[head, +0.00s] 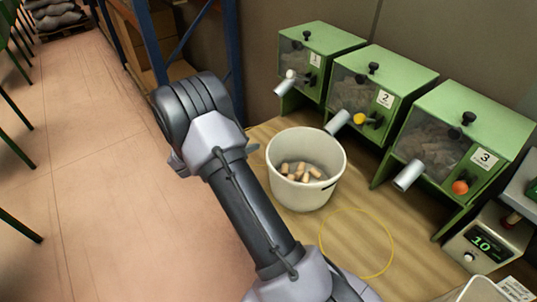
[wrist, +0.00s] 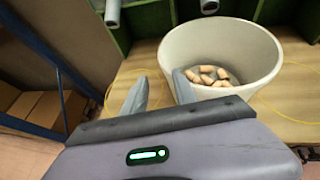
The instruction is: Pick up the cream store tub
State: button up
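The cream tub (head: 312,192) stands upright on the wooden bench below the dispensers, with several corks inside. It also shows in the wrist view (wrist: 215,45), just beyond my gripper. My gripper (wrist: 160,80) is open, with two grey fingers apart and nothing between them. Its right finger overlaps the tub's left wall in the wrist view; I cannot tell whether it touches. In the head view my arm hides most of the gripper, which is left of the tub.
Green dispensers numbered 1 (head: 310,60), 2 (head: 375,90) and 3 (head: 455,140) line the wall behind the tub. A yellow ring (head: 393,243) is marked on the bench right of it. A blue rack (head: 152,45) rises at back left.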

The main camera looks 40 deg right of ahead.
aim_at(278, 136)
jog(key=x, duration=1.7)
jog(key=shift+s+f+b, duration=0.1)
jog(key=shift+s+b, duration=0.25)
jog(key=shift+b, duration=0.05)
grip_shut()
